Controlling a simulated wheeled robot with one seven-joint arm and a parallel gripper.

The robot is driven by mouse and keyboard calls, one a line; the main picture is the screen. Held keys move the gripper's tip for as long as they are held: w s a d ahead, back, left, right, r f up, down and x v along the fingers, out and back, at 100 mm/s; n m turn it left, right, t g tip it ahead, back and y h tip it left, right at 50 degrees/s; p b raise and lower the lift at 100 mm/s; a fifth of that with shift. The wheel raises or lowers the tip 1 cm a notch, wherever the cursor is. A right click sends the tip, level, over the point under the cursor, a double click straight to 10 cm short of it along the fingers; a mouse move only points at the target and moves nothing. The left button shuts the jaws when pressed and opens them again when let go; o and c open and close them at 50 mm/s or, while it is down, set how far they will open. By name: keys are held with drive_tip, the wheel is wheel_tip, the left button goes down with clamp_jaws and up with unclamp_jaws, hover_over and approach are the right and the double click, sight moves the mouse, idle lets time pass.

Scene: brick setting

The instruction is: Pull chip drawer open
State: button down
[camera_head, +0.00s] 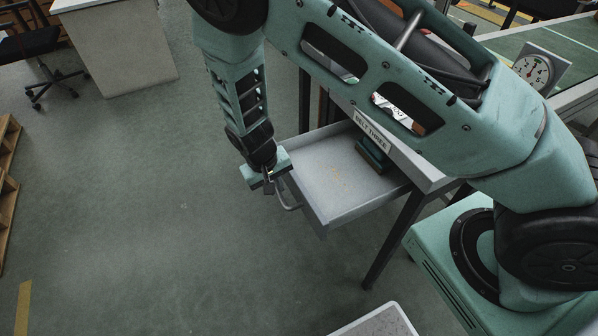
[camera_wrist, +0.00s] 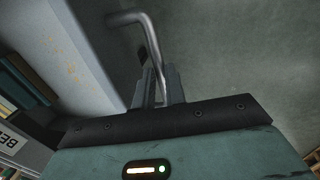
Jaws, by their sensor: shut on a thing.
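A grey drawer (camera_head: 345,200) sticks well out from under a table in the head view, so its inside shows. It has a bent metal bar handle (camera_head: 287,203) on its front. My gripper (camera_head: 268,181) is at the drawer front, at the handle's far end. In the wrist view the handle (camera_wrist: 150,38) runs down between the fingers of my gripper (camera_wrist: 159,85), which are shut on it. The drawer's wall (camera_wrist: 75,45) shows at the left there. A dark green block-like thing (camera_head: 374,156) sits at the back of the drawer, partly hidden by the table edge.
A label reading "BELT THREE" (camera_head: 373,131) is on the table edge above the drawer. A dark table leg (camera_head: 394,238) stands at the right of the drawer. A pale-topped surface (camera_head: 378,322) is at the bottom. The floor (camera_head: 150,210) left of my gripper is clear.

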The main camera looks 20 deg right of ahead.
drive_tip(key=shift+a, duration=2.6)
drive_tip(key=c, duration=1.5)
unclamp_jaws()
drive_tip(key=shift+o, duration=0.2)
drive_tip(key=shift+r, duration=0.15)
drive_tip(key=a+r, duration=0.3)
drive_tip(key=r, duration=1.4)
drive_tip(key=shift+s+a, duration=0.15)
drive_tip(key=shift+a, duration=0.05)
drive_tip(key=shift+f, duration=0.1)
